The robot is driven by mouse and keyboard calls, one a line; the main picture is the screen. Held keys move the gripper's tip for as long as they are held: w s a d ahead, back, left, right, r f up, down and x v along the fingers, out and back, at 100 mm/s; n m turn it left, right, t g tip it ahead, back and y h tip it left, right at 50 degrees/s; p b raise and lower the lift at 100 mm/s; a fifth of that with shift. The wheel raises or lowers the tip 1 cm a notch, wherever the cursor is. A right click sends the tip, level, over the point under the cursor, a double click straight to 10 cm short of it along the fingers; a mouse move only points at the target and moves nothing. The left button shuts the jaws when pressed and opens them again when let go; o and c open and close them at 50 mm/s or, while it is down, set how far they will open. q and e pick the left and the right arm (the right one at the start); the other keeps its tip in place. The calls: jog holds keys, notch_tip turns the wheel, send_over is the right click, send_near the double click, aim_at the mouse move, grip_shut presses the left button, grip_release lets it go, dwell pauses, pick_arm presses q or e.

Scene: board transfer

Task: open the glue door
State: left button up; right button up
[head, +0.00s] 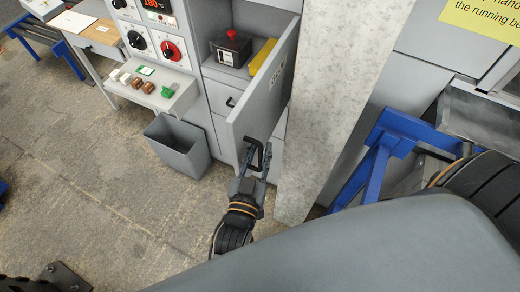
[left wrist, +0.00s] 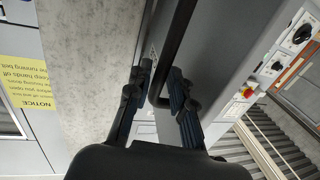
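The glue door (head: 262,98) is a grey panel with a small label. It stands swung out from the cabinet, with its compartment showing. Its black bar handle (head: 265,158) is near the door's lower edge. My left gripper (head: 254,168) is at the handle, with a finger on each side of it. In the left wrist view the handle (left wrist: 177,45) runs down between the fingers of the left gripper (left wrist: 160,88), which look closed on it. My right gripper is out of view.
A dark box with a red knob (head: 231,49) and a yellow item (head: 262,57) sit in the compartment. A grey bin (head: 178,146) stands on the floor to the left. A grey pillar (head: 330,110) rises close right of the door. Floor (head: 110,190) left of my gripper is clear.

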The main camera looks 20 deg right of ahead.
pick_arm(q)
jog(key=v, duration=1.2)
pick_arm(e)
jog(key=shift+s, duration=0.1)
pick_arm(q)
jog(key=shift+d, duration=0.1)
jog(key=a+f+g+y+b, duration=0.2)
jog(key=f, duration=0.8)
jog(key=a+f+g+y+b, duration=0.1)
jog(key=a+f+b, duration=0.1)
jog(key=f, duration=0.9)
jog(key=s+a+f+n+g+y+b, duration=0.15)
jog(key=a+f, duration=0.25)
jog(key=f, duration=0.4)
jog(key=s+a+f+g+y+b, duration=0.1)
jog(key=s+a+f+y, duration=0.1)
jog(key=a+f, duration=0.45)
jog(key=s+a+f+n+g+y+b, duration=0.1)
jog(key=s+a+f+g+b, duration=0.15)
jog(key=f, duration=0.75)
jog(key=s+a+f+n+g+y+b, duration=0.3)
jog(key=s+a+f+g+y, duration=0.1)
jog(key=s+a+f, duration=1.1)
notch_tip(320, 180, down, 2)
jog(key=shift+s+f+g+b, duration=0.1)
jog(key=shift+s+g+b, duration=0.2)
jog(key=shift+s+g, duration=0.15)
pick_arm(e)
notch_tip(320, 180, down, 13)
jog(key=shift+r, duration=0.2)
